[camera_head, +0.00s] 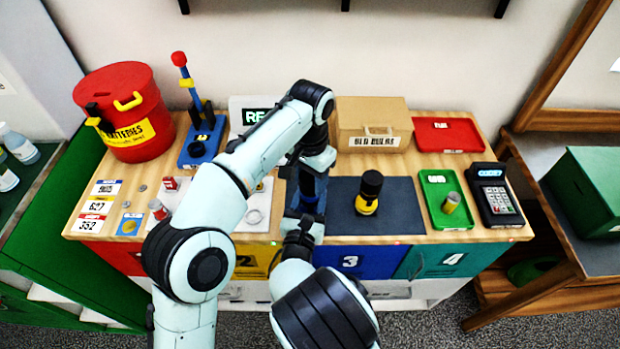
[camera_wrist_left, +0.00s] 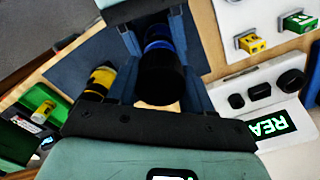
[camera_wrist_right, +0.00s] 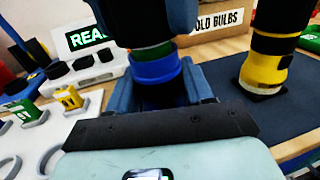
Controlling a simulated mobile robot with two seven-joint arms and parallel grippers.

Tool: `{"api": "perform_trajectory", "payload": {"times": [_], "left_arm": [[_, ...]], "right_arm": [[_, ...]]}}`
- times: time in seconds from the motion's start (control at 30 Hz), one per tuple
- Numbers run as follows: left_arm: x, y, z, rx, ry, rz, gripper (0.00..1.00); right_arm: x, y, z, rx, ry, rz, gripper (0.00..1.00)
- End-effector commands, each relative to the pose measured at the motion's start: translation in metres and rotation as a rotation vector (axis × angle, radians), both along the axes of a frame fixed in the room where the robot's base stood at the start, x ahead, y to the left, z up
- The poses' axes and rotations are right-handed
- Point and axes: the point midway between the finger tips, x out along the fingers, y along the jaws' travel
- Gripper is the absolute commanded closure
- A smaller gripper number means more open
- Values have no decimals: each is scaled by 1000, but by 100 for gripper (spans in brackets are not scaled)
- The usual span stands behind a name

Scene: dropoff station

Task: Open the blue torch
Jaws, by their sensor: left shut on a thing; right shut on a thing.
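A blue-and-black torch is between my two grippers at the left edge of the dark mat (camera_head: 405,215). In the left wrist view its black end (camera_wrist_left: 160,82) and blue collar (camera_wrist_left: 158,45) lie between the fingers of my left gripper (camera_wrist_left: 160,72), shut on its upper part. In the right wrist view its blue collar (camera_wrist_right: 155,70) sits at the fingers of my right gripper (camera_wrist_right: 160,92), shut on the lower body. A green band (camera_wrist_right: 153,52) shows between the black part and the blue collar. My arms mostly hide the torch in the head view.
A yellow-and-black torch (camera_head: 369,192) stands on the mat. To its right are a green tray (camera_head: 432,185) holding a battery and a keypad terminal (camera_head: 495,197). Behind are an old bulbs box (camera_head: 372,122) and a red tray (camera_head: 447,135). A red battery bin (camera_head: 120,95) stands left.

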Motion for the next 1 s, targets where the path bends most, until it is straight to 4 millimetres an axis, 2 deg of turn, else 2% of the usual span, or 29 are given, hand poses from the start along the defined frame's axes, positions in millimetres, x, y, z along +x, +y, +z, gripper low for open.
{"api": "perform_trajectory", "payload": {"times": [0.2, 0.5, 0.77, 0.8, 0.87, 1.0], "left_arm": [[0, 0, 3, -1, -1, 0, 86], [0, -1, 37, -1, -1, -1, 86], [0, 0, 40, 0, 0, 0, 86], [0, 0, 40, 0, 0, 0, 86], [0, 0, 40, 0, 0, 0, 86], [0, 0, 40, 0, 0, 0, 86]], "right_arm": [[0, 0, 0, 1, 0, 0, 100], [0, 0, 0, 1, 0, 0, 100], [0, 0, 0, 1, 0, 0, 100], [0, 0, 0, 1, 0, 0, 39], [0, 0, 0, 1, 0, 0, 20], [0, 0, 0, 0, 0, 0, 19]]}}
